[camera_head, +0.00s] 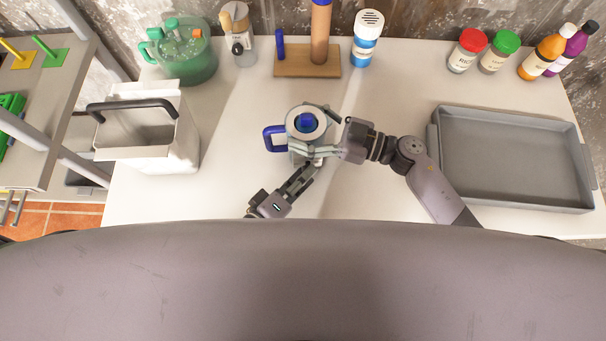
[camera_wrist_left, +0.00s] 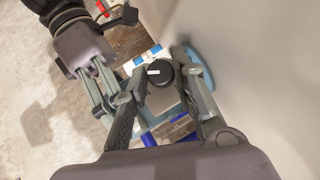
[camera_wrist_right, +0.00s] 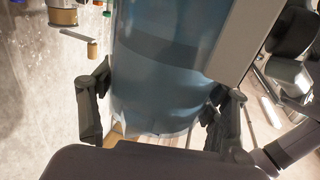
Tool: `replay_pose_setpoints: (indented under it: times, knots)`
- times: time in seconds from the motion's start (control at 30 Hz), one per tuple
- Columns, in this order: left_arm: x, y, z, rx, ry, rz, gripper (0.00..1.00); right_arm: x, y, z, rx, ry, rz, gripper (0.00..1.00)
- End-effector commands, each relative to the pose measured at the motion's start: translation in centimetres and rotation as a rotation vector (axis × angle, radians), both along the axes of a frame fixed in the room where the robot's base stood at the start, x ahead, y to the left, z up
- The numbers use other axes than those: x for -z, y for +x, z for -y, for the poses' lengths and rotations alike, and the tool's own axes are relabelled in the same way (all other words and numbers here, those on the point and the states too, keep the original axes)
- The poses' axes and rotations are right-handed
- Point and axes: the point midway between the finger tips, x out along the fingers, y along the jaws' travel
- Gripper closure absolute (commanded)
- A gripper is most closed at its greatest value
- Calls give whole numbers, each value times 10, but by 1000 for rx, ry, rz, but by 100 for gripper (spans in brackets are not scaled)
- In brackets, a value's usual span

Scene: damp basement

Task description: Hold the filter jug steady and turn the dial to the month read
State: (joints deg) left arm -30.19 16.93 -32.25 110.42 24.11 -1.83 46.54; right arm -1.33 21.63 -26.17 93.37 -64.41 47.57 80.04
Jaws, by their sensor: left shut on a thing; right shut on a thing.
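The filter jug (camera_head: 305,118) stands upright mid-table, with a white and blue lid and a blue handle on its left. My right gripper (camera_head: 317,149) reaches in from the right and is shut around the jug body; in the right wrist view the translucent blue jug body (camera_wrist_right: 160,75) fills the space between its fingers. My left gripper (camera_head: 313,169) is at the jug's near side. In the left wrist view a round black dial (camera_wrist_left: 159,73) with a white mark lies between the left fingertips, which are shut on it. I cannot read any month.
A grey tray (camera_head: 435,138) lies at right. A white bin (camera_head: 180,145) with a dark handle stands at left. A green pitcher (camera_head: 190,60), a wooden stand (camera_head: 305,66) and several bottles line the back. The table around the jug is clear.

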Motion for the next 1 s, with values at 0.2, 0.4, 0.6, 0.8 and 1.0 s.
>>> replay_pose_setpoints:
  times: [0.2,0.4,0.6,0.8,1.0]
  knots:
    - [0,0,0,0,0,0,100,0,0,0,0,0,-1,74]
    - [-1,0,1,-2,17,-1,100,0,0,0,0,0,-1,74]
    - [-5,0,4,-7,166,-16,100,0,0,0,0,0,-1,74]
    - [-6,0,5,-4,329,-30,100,0,0,0,1,0,-1,74]
    - [-6,0,4,0,398,-38,100,0,0,0,1,0,-1,74]
